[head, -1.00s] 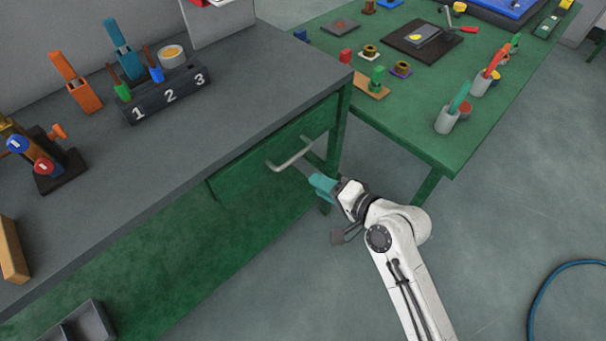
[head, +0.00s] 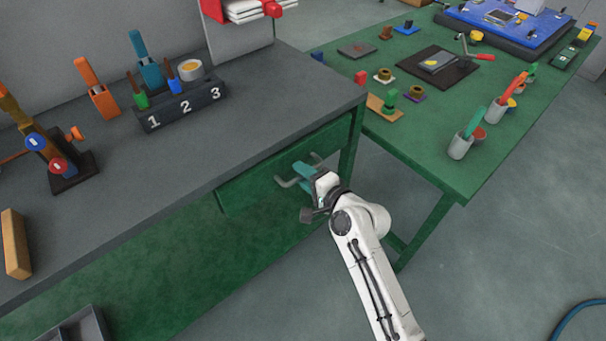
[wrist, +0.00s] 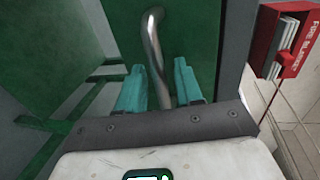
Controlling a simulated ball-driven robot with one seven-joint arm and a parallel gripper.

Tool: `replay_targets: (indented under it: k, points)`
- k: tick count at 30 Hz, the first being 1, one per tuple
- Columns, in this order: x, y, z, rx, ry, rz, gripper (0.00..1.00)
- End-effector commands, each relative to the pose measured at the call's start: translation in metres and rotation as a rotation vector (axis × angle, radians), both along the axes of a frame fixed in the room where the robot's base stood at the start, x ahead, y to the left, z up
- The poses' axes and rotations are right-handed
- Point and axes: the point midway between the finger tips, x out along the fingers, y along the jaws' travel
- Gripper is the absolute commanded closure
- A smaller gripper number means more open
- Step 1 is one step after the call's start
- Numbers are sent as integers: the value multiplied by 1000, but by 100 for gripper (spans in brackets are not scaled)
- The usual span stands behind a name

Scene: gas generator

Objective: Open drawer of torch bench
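The green drawer (head: 240,192) of the grey-topped torch bench (head: 262,130) sits under the top's front edge and looks shut. Its metal bar handle (head: 284,182) shows at the front, partly hidden by my gripper (head: 303,169) in the head view. In the wrist view the handle (wrist: 153,45) runs down between the two teal fingers of my gripper (wrist: 161,85). The fingers are apart, one on each side of the bar, with gaps visible. My gripper is open around the handle.
A block numbered 1, 2, 3 (head: 182,106) with tools stands on the bench. A green table (head: 430,140) with small parts is to the right. A red fire blanket box (wrist: 290,40) is on the right in the wrist view. The floor (head: 500,255) at right is open.

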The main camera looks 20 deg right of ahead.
Motion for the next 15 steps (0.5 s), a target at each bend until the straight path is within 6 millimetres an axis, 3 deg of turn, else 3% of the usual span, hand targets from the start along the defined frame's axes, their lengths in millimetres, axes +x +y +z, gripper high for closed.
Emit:
replay_targets:
  k: [10,15]
  points:
    - [4,1,-1,-1,0,0,65]
    - [4,1,-1,-1,0,0,80]
